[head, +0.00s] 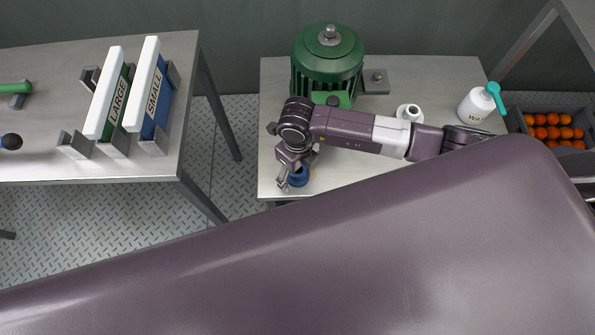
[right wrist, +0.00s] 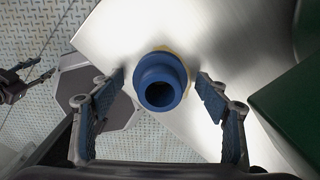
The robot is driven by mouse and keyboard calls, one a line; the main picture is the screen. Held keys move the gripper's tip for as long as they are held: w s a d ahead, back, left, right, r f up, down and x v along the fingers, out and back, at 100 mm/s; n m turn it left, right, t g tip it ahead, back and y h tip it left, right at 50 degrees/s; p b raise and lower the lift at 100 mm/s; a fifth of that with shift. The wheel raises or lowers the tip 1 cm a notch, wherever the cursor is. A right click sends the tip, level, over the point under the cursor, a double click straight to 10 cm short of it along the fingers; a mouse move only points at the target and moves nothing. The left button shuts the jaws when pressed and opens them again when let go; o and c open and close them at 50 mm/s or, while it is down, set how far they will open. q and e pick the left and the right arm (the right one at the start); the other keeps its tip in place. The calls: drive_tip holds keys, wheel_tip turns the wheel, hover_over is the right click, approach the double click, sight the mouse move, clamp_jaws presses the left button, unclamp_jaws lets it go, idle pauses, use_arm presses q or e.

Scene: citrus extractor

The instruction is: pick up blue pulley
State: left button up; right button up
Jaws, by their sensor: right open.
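The blue pulley (head: 300,178) is at the front left edge of the middle table (head: 370,180). In the right wrist view the blue pulley (right wrist: 163,66) shows its round flange and hollow bore, with a bit of yellow behind its rim. My right gripper (head: 287,180) is at the pulley, partly covering it in the head view. In the wrist view my right gripper (right wrist: 160,82) is open, with one finger on each side of the pulley and a gap to both. A dark gripper-like part (right wrist: 18,82), perhaps my left gripper, shows at the left edge; its jaws are unclear.
A green motor (head: 327,62) stands behind my right arm. A small white part (head: 410,112) and a white bottle with a teal top (head: 478,104) are to the right. Holders labelled LARGE (head: 105,92) and SMALL (head: 149,86) stand on the left table. Oranges (head: 553,127) fill a crate.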

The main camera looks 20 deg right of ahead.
drive_tip(key=shift+w, duration=0.1)
drive_tip(key=c, duration=1.6)
drive_tip(key=shift+o, duration=0.2)
